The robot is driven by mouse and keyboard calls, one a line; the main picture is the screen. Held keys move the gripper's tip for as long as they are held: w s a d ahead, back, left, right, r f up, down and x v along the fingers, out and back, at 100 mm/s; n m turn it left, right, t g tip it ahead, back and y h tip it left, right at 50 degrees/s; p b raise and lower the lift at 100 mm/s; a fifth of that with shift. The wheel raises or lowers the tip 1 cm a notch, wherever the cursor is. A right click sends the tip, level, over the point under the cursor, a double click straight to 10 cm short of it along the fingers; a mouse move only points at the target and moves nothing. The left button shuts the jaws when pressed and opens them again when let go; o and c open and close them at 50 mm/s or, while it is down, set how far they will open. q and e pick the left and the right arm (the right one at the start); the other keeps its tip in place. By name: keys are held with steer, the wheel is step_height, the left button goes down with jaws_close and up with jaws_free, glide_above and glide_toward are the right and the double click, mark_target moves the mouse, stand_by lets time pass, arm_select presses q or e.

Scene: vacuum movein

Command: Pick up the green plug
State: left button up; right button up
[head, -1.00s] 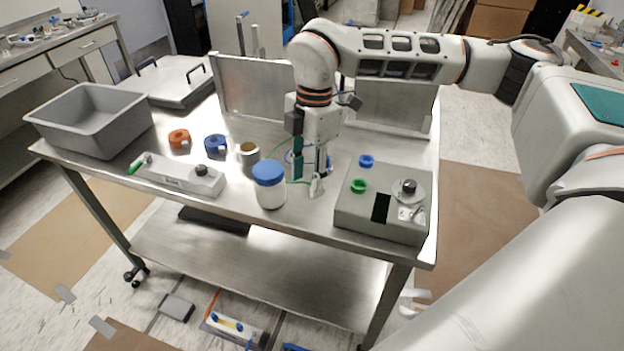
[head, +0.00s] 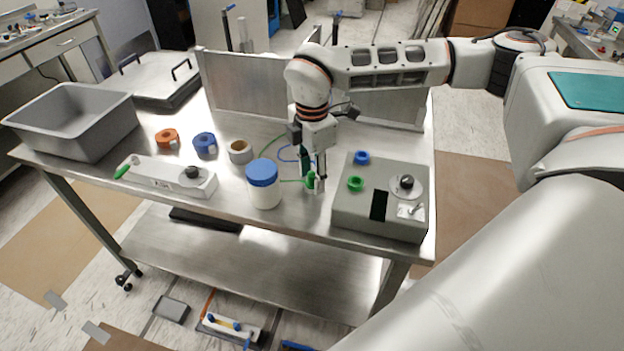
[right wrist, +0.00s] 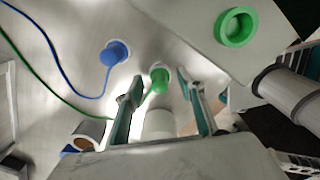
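The green plug (head: 311,179) is on the metal table between the blue-lidded jar and the grey box, with a green cable running from it. My right gripper (head: 314,184) points down over it. In the right wrist view, the green plug (right wrist: 159,80) shows between the two fingertips of my right gripper (right wrist: 161,88). The fingers are apart, with a gap visible on each side of the plug. A blue plug (right wrist: 114,53) with a blue cable lies beside it. My left gripper is not in view.
The grey box (head: 375,218) with blue and green sockets stands close on the right. The blue-lidded jar (head: 263,184) stands close on the left. A metal panel (head: 250,88) stands behind.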

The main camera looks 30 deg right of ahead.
steer(key=c, duration=1.1)
